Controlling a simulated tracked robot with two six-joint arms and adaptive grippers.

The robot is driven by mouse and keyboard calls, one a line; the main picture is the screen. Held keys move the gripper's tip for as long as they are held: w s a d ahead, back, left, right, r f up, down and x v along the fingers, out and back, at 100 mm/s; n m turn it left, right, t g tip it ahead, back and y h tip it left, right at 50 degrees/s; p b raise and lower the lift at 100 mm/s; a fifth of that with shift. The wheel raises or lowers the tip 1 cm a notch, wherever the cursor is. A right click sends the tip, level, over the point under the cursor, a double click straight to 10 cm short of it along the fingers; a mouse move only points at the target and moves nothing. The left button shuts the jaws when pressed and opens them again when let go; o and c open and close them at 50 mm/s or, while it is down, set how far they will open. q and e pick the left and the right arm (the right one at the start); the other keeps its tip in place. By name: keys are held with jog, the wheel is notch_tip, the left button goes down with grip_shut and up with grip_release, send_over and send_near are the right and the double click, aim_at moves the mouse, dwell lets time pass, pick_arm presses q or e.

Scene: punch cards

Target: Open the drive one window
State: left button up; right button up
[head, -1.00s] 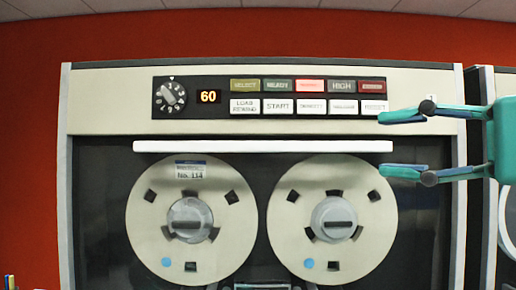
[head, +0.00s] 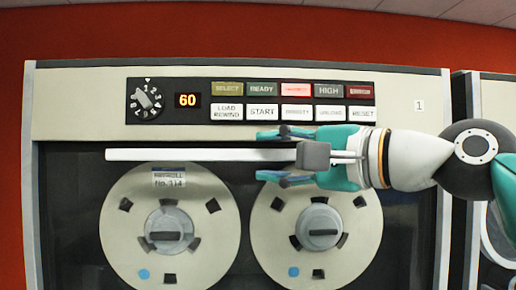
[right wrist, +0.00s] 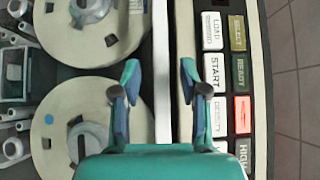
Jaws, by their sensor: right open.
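The drive one window (head: 70,210) is the dark pane over two tape reels, with a long white horizontal handle bar (head: 180,155) along its top edge; the window looks closed. The bar also shows in the right wrist view (right wrist: 161,50), running upright in the picture. My right gripper (head: 264,155) is open, with one finger above the bar and one below it, near the bar's right half. In the right wrist view the fingers (right wrist: 160,78) lie on either side of the bar, apart from it. My left gripper is not in view.
The control panel (head: 250,102) with a dial, a display reading 60 and several buttons sits just above the bar, close to the upper finger. Two tape reels (head: 125,225) (head: 265,225) are behind the window. Another drive (head: 490,100) stands at the right.

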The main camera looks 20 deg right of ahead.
aim_at(256, 156)
jog(key=shift+x, duration=1.5)
jog(key=shift+c, duration=0.2)
grip_shut()
